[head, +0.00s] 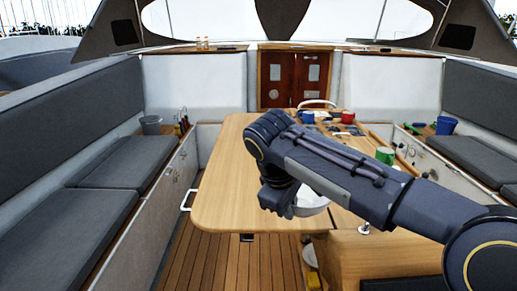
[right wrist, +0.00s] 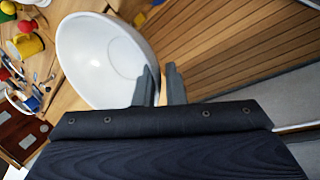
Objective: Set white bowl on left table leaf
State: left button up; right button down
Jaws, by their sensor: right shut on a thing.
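The white bowl (head: 312,203) is at the near part of the wooden table in the head view, partly hidden behind my right arm. In the right wrist view the bowl (right wrist: 95,62) looks large and close, with its rim between my fingers. My right gripper (right wrist: 160,84) is shut on that rim; in the head view the gripper (head: 290,208) points downward. I cannot tell whether the bowl touches the wood. The left table leaf (head: 225,175) is flat and bare, to the left of the bowl. My left gripper is not in view.
A green mug (head: 385,155), a red mug (head: 348,117) and a blue mug (head: 307,117) stand farther back on the table. Grey benches line both sides, with a grey bucket (head: 151,124) at left and a blue cup (head: 446,125) at right. A white handle (head: 186,201) sticks out left of the leaf.

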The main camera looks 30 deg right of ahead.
aim_at(250, 186)
jog(key=i+l, duration=0.8)
jog(key=i, duration=0.05)
